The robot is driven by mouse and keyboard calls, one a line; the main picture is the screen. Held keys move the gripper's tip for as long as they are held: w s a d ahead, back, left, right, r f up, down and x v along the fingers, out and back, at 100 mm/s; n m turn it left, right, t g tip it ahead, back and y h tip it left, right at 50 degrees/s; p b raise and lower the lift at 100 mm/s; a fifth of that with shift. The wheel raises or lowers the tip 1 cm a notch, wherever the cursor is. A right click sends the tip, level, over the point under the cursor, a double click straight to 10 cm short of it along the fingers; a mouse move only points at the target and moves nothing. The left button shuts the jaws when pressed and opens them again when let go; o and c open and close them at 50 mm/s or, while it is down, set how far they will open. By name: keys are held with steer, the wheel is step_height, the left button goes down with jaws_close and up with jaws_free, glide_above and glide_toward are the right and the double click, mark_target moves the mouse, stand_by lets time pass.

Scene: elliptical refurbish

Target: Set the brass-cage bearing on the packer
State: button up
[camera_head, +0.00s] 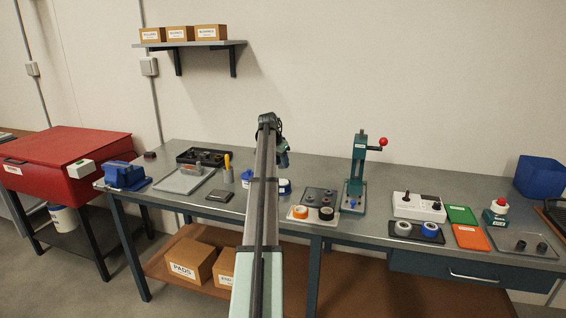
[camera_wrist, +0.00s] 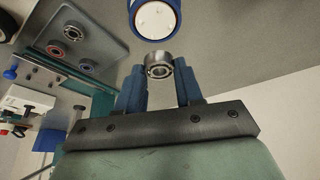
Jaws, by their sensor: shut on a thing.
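My gripper (camera_wrist: 160,78) is shut on a small steel ring bearing (camera_wrist: 159,63), held between its blue fingertips in the wrist view. The bearing's cage colour is hard to make out. Just beyond it is a blue round body with a white top (camera_wrist: 154,17), which may be the packer; whether the bearing touches it I cannot tell. In the head view my gripper (camera_head: 283,158) is above the middle of the bench, over a blue-and-white round item (camera_head: 284,187). The bearing is too small or hidden there.
A grey tray with several bearings (camera_wrist: 108,42) lies to the left in the wrist view. The green press with a red knob (camera_head: 358,170) stands right of my arm. Orange and black rolls (camera_head: 300,212) lie in front. A blue vise (camera_head: 125,175) is at the bench's left.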

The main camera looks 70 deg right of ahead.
steer(key=shift+f, duration=0.15)
steer(key=shift+f, duration=2.7)
steer(key=shift+f, duration=0.45)
steer(key=o, duration=0.8)
steer(key=shift+c, duration=0.2)
steer(key=v, duration=1.1)
